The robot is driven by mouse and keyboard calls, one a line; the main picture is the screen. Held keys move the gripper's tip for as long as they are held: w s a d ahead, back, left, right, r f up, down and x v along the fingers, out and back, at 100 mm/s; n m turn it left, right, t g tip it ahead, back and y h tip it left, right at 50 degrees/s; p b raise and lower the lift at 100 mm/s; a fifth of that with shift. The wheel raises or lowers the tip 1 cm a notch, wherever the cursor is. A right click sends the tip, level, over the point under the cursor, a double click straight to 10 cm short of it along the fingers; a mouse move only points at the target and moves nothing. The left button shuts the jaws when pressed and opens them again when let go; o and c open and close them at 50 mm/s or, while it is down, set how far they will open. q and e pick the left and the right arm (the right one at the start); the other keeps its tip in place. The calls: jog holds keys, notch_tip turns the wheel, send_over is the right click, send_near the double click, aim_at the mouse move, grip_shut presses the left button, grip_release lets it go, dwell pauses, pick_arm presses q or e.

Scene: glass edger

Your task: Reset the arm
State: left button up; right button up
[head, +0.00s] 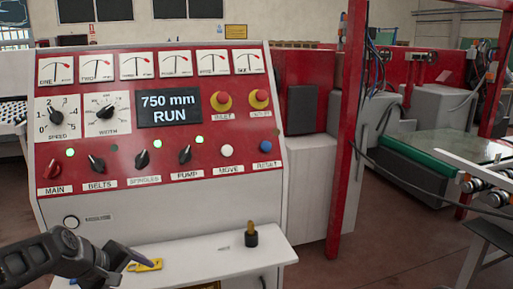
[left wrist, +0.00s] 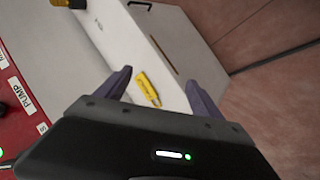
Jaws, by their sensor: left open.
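The red and white control panel (head: 160,130) fills the left of the head view. Its display (head: 170,108) reads 750 mm RUN. A RESET button (head: 265,147) sits at the right of the lower row, beside a white MOVE button (head: 226,151). My left gripper (head: 132,258) is low at the left, over the white shelf (head: 215,251) in front of the panel. In the left wrist view its fingers (left wrist: 160,92) are spread, with nothing held. A small yellow piece (head: 146,265) lies on the shelf; it appears between the fingers in the wrist view (left wrist: 147,88). My right gripper is out of view.
A black knob-like piece with a yellow top (head: 251,236) stands on the shelf. Two red emergency buttons with yellow collars (head: 221,101) sit on the upper right of the panel. A red post (head: 348,130) rises right of the panel. A glass sheet (head: 460,160) lies on the machine at right.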

pick_arm(q)
jog(key=s+d+f+m+g, duration=0.25)
jog(key=d+f, duration=0.45)
jog(key=f, duration=0.6)
jog(key=s+d+f+m+g, duration=0.15)
jog(key=s+d+f, duration=0.35)
jog(key=f, duration=0.8)
jog(key=s+d+f+m+g, duration=0.1)
jog(key=s+d+f+m, duration=0.1)
jog(key=s+d+f, duration=0.4)
jog(key=s+d+f+m+g+h, duration=0.1)
jog(key=s+d+f, duration=0.5)
jog(key=s, duration=0.7)
jog(key=shift+s+d+f+m+g, duration=0.15)
jog(key=shift+s+f+m+g, duration=0.15)
jog(key=shift+f+m, duration=0.4)
jog(key=shift+r, duration=0.1)
